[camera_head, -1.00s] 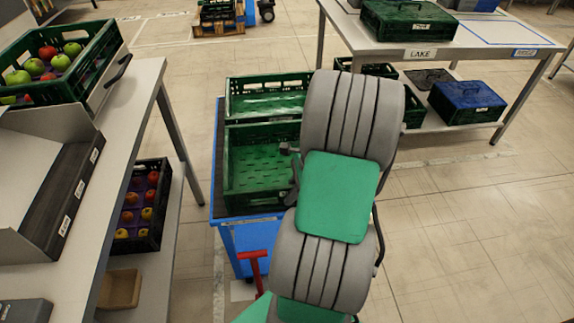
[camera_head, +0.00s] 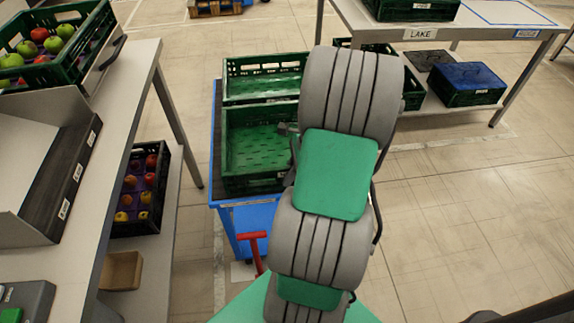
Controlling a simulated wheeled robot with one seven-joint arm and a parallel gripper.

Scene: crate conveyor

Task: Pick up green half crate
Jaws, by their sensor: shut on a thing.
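Two open green half crates rest on a blue cart (camera_head: 215,125). The far crate (camera_head: 232,84) and the near crate (camera_head: 240,184) stand one behind the other, and both look empty. My gripper (camera_head: 287,129) is at the right side of the near crate, by its rim, and is shut on it. My arm covers the right ends of both crates and most of the gripper, so the fingertips do not show clearly.
A table (camera_head: 140,70) on the left carries a green crate of apples (camera_head: 90,68); a dark fruit crate (camera_head: 150,220) is on its lower shelf. The floor at right is clear.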

